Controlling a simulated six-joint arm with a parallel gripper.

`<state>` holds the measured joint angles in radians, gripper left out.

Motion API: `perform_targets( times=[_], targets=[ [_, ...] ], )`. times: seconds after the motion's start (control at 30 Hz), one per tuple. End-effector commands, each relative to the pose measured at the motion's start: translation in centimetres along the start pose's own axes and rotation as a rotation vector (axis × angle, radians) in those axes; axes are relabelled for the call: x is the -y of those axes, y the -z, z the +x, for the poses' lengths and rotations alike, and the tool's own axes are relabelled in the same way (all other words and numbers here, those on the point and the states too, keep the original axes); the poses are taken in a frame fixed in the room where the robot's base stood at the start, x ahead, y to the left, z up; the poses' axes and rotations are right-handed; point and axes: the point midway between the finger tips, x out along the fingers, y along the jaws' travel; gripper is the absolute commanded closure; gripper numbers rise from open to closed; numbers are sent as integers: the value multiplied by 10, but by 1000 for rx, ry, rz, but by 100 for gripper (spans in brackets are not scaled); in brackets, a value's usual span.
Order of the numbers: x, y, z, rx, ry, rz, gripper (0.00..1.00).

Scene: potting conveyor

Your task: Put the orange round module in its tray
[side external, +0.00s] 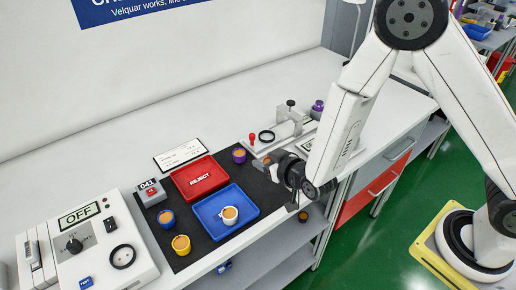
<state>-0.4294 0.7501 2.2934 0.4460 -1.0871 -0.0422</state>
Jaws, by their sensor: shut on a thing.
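My gripper (263,163) is over the right end of the dark mat, beyond the blue tray's upper right corner. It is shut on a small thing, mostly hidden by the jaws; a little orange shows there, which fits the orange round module. The blue tray (208,226) lies on the mat with a white round module (230,219) in it. The red tray (186,184), marked REJECT, lies behind it and looks empty. Which tray belongs to the orange module is not shown.
A purple module (239,156) stands close left of my gripper. Blue (166,217) and yellow (181,245) modules stand left of the blue tray. A control box (85,250) reads OFF. A clamp fixture (290,122) stands behind my gripper. The table's front edge is close.

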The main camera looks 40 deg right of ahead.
Motion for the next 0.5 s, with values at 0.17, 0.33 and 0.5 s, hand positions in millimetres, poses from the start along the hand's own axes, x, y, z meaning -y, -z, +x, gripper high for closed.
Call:
perform_targets(
  times=[0.17, 0.33, 0.5],
  targets=[
    [9, -9, 0, -1, -4, -7, 100],
    [10, -10, 0, -2, -6, -7, 100],
    [10, -16, 2, 0, -5, -7, 100]
  ],
)
